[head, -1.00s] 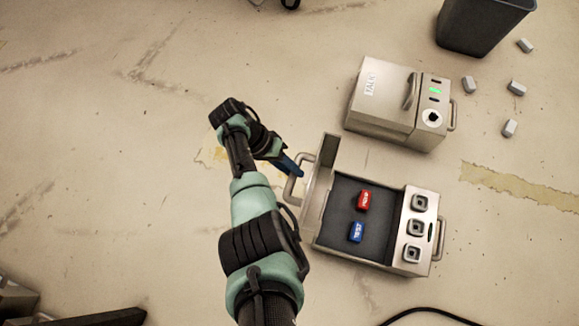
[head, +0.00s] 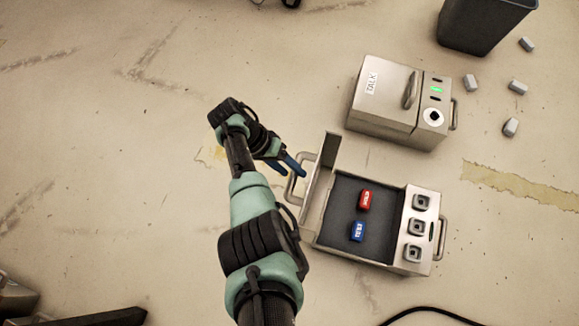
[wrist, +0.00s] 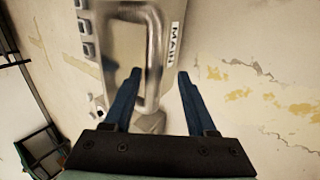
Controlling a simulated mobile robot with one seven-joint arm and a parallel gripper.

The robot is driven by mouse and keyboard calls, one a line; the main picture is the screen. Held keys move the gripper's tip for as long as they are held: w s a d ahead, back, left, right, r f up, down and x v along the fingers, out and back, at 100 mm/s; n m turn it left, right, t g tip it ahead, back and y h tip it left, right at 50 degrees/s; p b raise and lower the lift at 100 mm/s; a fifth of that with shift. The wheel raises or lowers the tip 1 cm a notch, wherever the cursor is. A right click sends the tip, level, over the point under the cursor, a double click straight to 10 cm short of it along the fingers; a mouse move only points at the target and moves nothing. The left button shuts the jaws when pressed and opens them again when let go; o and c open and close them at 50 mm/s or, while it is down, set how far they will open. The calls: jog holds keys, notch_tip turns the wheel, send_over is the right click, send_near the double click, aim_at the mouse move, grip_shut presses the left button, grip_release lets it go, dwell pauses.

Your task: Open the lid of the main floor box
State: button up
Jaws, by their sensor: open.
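The main floor box (head: 412,262) stands open in the head view, its metal lid (head: 318,180) swung up on the left side and standing roughly upright. A bent handle (head: 291,188) sits on the lid's outer face. In the wrist view, the lid (wrist: 122,30) carries a MAIN label (wrist: 174,45) beside its handle (wrist: 156,60). My gripper (head: 301,170) is at the upper end of the handle, with its blue fingers apart. In the wrist view, my gripper (wrist: 160,77) has one finger on each side of the handle's right bar; contact is unclear.
A red phone piece (head: 366,199) and a blue piece (head: 357,231) lie inside the box. A shut TALK box (head: 385,120) stands behind it. A dark bin (head: 480,25) and several grey blocks (head: 517,87) are at upper right.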

jog(key=p+v, duration=0.4)
jog(key=v, duration=0.8)
jog(key=shift+a+r+p, duration=0.25)
jog(key=shift+a+p, duration=0.05)
jog(key=shift+w, duration=0.15)
